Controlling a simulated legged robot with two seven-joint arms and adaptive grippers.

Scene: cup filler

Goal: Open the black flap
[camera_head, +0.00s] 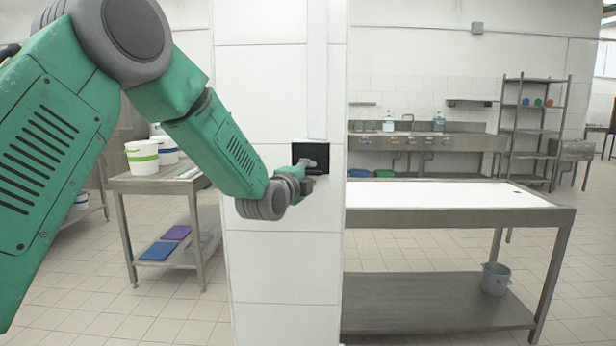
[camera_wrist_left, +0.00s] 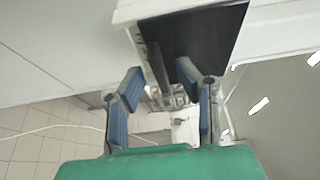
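The black flap (camera_head: 317,150) is a small dark square on the front of a white tiled column, about mid-height. It also shows as a dark panel in a white frame at the top of the left wrist view (camera_wrist_left: 208,38). My left gripper (camera_head: 307,165) is in front of the flap and covers its lower part. In the left wrist view, the two blue-grey fingers (camera_wrist_left: 160,76) are spread apart with nothing held between them. The right fingertip overlaps the flap's lower edge; I cannot tell whether it touches. My right gripper is in neither view.
The white column (camera_head: 283,265) stands in front of me. A steel table with a white top (camera_head: 450,194) is on its right, with a grey bucket (camera_head: 495,279) on the lower shelf. A steel table with white buckets (camera_head: 142,157) is on the left.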

